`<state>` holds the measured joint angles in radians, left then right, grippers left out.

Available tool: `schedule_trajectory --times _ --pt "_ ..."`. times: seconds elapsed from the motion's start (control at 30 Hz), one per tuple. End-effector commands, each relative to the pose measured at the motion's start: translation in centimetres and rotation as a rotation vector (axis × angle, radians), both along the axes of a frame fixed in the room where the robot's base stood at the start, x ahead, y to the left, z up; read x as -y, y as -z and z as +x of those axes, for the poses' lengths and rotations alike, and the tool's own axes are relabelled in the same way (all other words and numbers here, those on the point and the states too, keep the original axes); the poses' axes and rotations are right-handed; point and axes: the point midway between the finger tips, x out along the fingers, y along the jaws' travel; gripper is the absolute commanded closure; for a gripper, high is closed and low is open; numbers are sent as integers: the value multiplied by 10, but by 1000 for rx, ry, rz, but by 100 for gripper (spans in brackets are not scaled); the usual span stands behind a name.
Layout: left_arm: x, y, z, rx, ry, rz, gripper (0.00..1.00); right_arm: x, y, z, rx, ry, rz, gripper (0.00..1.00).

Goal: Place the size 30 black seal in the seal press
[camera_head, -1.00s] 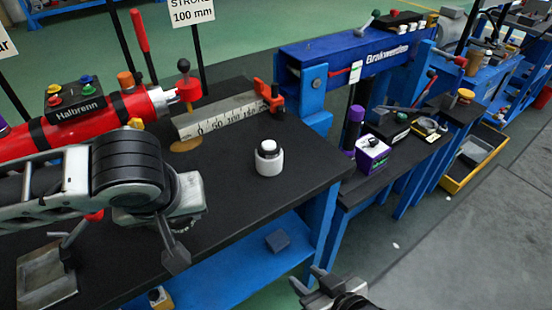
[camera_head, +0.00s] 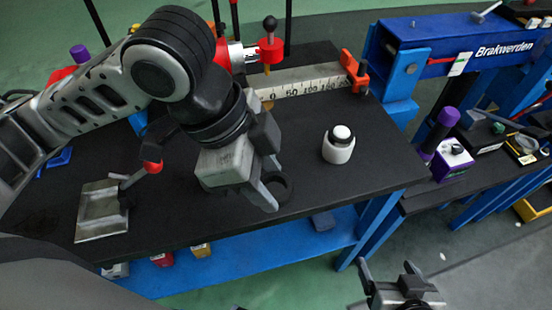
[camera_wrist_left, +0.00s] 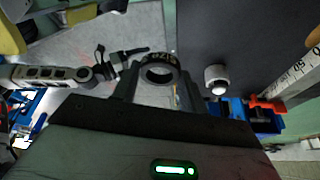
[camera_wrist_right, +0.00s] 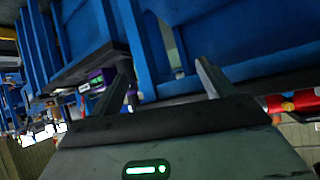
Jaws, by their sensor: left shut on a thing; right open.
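My left gripper (camera_head: 268,188) is shut on a black ring-shaped seal (camera_head: 281,187) above the black bench top. In the left wrist view the seal (camera_wrist_left: 158,72) sits between the fingertips; its pale marking is not clearly readable. A white cylinder with a dark band and a white round top (camera_head: 338,150) stands upright on the bench, right of the held seal and apart from it. It also shows in the left wrist view (camera_wrist_left: 215,80). I cannot tell whether it is the seal press. My right gripper (camera_head: 388,277) is open and empty, low in front of the bench.
A metal plate fixture with a red-tipped lever (camera_head: 102,212) lies at the bench's left. A scale bar (camera_head: 305,90) with an orange clamp (camera_head: 352,70) runs along the back. A purple-and-white box (camera_head: 453,160) is on the right bench. The bench (camera_head: 385,175) is clear around the white cylinder.

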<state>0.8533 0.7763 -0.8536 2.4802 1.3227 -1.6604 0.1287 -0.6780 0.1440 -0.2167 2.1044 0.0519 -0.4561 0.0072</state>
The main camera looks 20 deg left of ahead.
Motion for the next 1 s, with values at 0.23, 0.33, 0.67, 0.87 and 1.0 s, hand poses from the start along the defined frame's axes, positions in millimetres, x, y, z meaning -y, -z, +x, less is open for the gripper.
schedule_trajectory --times 0.23,0.33,0.67,0.87,1.0 --pt "-21 19 33 -5 29 3 79 0 5 1 4 0 5 20" --pt "-32 30 56 -5 28 3 79 -1 4 2 11 0 10 20" --pt "-57 79 107 -2 33 2 79 -3 3 5 25 3 28 20" --pt "-62 90 116 -1 36 2 79 -3 2 5 24 6 35 20" --pt "-66 102 123 -1 35 3 79 -4 4 5 25 9 38 20"
